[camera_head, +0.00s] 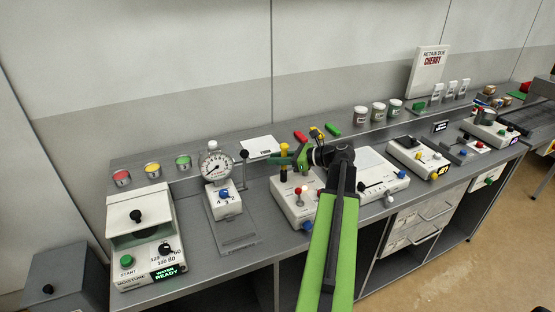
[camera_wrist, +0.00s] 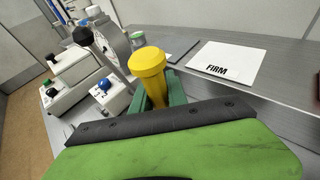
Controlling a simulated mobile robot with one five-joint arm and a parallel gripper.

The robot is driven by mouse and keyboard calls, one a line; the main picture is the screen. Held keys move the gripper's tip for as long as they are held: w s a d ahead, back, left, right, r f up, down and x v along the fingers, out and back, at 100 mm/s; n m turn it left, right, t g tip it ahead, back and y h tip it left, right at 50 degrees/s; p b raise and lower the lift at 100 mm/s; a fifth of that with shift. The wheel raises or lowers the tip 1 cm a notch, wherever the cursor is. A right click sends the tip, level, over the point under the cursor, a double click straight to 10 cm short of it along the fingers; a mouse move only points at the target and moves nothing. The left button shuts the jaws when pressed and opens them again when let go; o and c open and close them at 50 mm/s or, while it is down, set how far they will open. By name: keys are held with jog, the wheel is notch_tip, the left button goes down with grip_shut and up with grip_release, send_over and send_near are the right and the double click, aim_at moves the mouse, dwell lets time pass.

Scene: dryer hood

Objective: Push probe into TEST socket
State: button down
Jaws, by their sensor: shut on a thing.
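The probe has a yellow handle (camera_head: 284,148) and stands roughly upright, with a dark lower part showing beneath my gripper. My gripper (camera_head: 285,160) is shut on it, its green fingers either side of the handle. The wrist view shows the same yellow handle (camera_wrist: 149,66) held between the fingers (camera_wrist: 156,98). The probe is above or at the left part of a white instrument box (camera_head: 290,208) with a red knob (camera_head: 298,191). I cannot make out the TEST socket or whether the probe tip touches the box.
A dial gauge (camera_head: 216,163) on a stand is left of the box. A white moisture unit (camera_head: 143,236) stands further left. Another white unit (camera_head: 380,180) is close on the right. A FIRM card (camera_wrist: 225,62) lies behind. Red and green markers (camera_head: 333,130) lie at the back.

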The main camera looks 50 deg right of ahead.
jog(key=s+d+r+p, duration=0.4)
jog(key=d+r+p, duration=0.4)
jog(key=d+r, duration=0.1)
jog(key=shift+s+d+r+p, duration=0.3)
jog(key=shift+d+r+p, duration=0.1)
jog(key=shift+d, duration=0.5)
jog(key=shift+f+b, duration=0.8)
jog(key=shift+f, duration=0.05)
